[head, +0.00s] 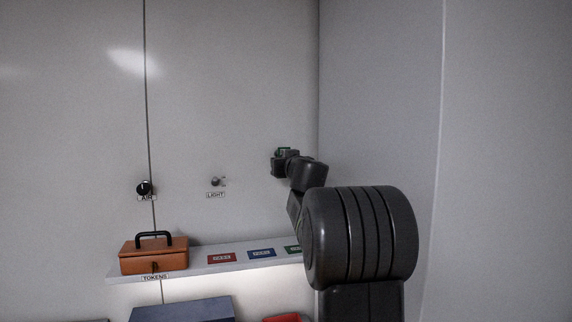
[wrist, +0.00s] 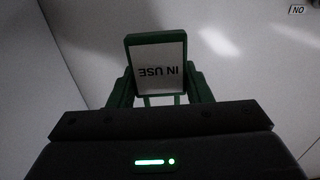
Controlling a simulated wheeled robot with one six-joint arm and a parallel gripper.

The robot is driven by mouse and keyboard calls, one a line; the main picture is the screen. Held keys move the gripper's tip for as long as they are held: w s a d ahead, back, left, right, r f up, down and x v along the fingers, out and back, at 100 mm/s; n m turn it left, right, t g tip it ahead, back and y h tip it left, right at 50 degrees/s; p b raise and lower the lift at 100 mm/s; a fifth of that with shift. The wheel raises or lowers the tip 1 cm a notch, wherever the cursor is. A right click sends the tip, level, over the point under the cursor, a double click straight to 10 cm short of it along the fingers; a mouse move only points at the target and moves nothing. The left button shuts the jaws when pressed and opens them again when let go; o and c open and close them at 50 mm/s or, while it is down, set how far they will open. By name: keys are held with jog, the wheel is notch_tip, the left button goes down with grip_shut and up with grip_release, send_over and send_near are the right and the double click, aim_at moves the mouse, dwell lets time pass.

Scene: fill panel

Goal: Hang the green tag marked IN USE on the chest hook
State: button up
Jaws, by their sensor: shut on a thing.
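The green-framed tag (wrist: 157,68) has a white face reading IN USE, upside down in the wrist view. My gripper (wrist: 160,88) is shut on it, with a finger at each side. In the head view my gripper (head: 280,162) is up against the backdrop of the back panel, right of the LIGHT knob, and only a bit of the tag's green (head: 283,150) shows. A brown-orange chest (head: 140,262) with a black handle stands on the shelf, lower left of my gripper. A small dark fitting (head: 155,267) is on its front; I cannot tell if it is a hook.
The pale shelf (head: 190,265) carries a TOKENS label and red (head: 222,258), blue (head: 261,253) and green (head: 293,249) cards. AIR (head: 144,187) and LIGHT (head: 216,182) knobs stick out above. A blue box (head: 182,310) and a red thing (head: 281,318) are below. A side wall stands right.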

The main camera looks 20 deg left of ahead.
jog(key=shift+w+a+f+p, duration=0.15)
jog(key=shift+w+a+f, duration=0.1)
jog(key=shift+w+a, duration=0.4)
jog(key=shift+w+a+f+p, duration=0.2)
jog(key=shift+w+a, duration=0.25)
jog(key=shift+w, duration=0.35)
jog(key=shift+f, duration=0.15)
jog(key=o, duration=1)
jog(key=shift+o, duration=0.2)
jog(key=b+v, duration=0.2)
jog(key=v, duration=1.1)
jog(key=shift+s+d, duration=0.25)
jog(key=shift+s, duration=0.05)
jog(key=shift+w+a, duration=0.1)
jog(key=shift+w, duration=0.05)
